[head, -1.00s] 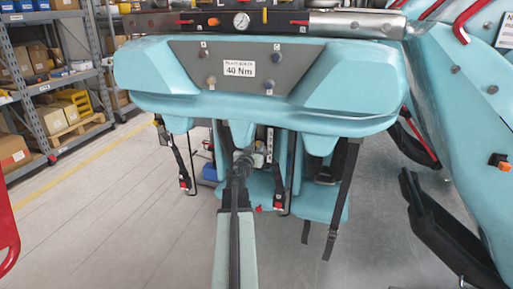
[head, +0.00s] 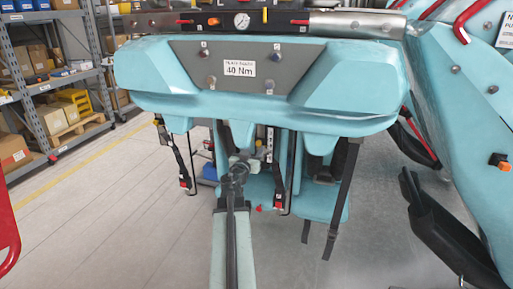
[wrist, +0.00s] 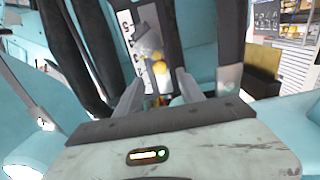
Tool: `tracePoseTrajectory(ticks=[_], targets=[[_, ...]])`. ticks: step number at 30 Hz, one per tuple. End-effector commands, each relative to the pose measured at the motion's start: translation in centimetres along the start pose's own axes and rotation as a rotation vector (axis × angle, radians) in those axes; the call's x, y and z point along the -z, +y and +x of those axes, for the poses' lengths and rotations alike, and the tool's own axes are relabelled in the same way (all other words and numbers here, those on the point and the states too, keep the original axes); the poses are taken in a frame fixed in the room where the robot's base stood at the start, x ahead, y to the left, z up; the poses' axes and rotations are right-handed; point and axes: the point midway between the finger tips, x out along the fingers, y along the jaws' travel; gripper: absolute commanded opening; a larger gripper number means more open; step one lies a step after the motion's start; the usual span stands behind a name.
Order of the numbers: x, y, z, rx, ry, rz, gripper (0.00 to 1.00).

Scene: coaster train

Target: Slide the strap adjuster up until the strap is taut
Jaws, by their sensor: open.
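My gripper (wrist: 158,88) is open in the wrist view, its two grey fingers apart with nothing seen gripped between them. In the head view my arm reaches up to the seat back, and its end partly hides the gripper. A black strap (head: 343,195) hangs at the right seat. Red-ended black straps hang at the left (head: 178,160) and middle (head: 277,180). I cannot tell which part is the adjuster.
The teal coaster car (head: 330,100) with a "40 Nm" label overhangs the straps. A black padded bar (head: 440,230) is at right. Shelves with boxes (head: 40,90) stand at left. The grey floor (head: 110,220) at left is clear.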

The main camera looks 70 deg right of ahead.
Motion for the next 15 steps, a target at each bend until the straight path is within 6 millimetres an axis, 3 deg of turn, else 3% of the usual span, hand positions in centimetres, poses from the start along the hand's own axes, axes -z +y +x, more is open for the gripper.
tracePoseTrajectory(ticks=[1, 5, 15], targets=[[0.0, 0.2, -1.5, 0.001, 0.000, 0.000, 0.46], [0.0, 0.1, -3.3, 0.000, 0.000, 0.000, 0.46], [0.0, 0.1, -3.4, -0.001, 0.000, 0.000, 0.46]])
